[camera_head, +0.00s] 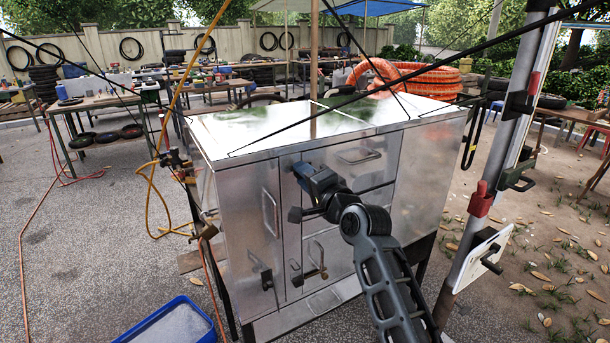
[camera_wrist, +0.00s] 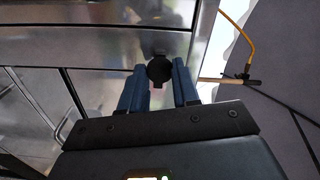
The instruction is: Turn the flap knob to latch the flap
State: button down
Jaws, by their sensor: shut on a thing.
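The flap knob (camera_wrist: 160,68) is a dark round knob on the metal front of the cabinet. In the wrist view it sits between the two blue fingers of my gripper (camera_wrist: 160,76), which is shut on it. In the head view my gripper (camera_head: 302,175) reaches the upper middle of the cabinet front, and it largely hides the knob. The metal cabinet (camera_head: 238,210) has a bare front panel around the knob. I cannot tell the flap's outline or the knob's turn angle.
A bar handle (camera_head: 358,156) lies right of my gripper and a door handle (camera_head: 270,212) left of it. Black latches (camera_head: 267,280) sit lower. A yellow hose (camera_head: 150,195) hangs at the left. A blue tub (camera_head: 165,322) stands front left, and a metal post (camera_head: 500,160) stands right.

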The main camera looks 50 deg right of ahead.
jog(key=c, duration=0.8)
grip_release()
jog(key=b+v, duration=0.1)
jog(key=v, duration=0.7)
